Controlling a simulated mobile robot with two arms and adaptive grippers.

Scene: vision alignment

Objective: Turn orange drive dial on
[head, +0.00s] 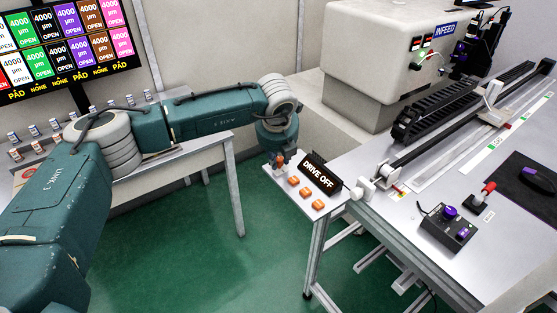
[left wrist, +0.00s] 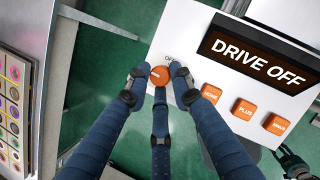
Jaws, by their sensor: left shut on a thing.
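The orange drive dial (left wrist: 159,76) is round and sits on the white control panel (left wrist: 172,42), at its left end. My left gripper (left wrist: 161,82) is shut on the dial, with dark blue fingers on both sides and one below it in the left wrist view. In the head view my left gripper (head: 279,163) reaches down to the panel's left corner, and the fingers largely hide the dial there. The display (left wrist: 260,62) beside it reads "DRIVE OFF"; it also shows in the head view (head: 319,173). My right gripper is in neither view.
Orange buttons (left wrist: 243,109) sit in a row right of the dial, close to the fingers. A bench with a long rail (head: 450,125) stands at the right, with a black box with purple knobs (head: 447,228). Green floor (head: 200,255) lies open below.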

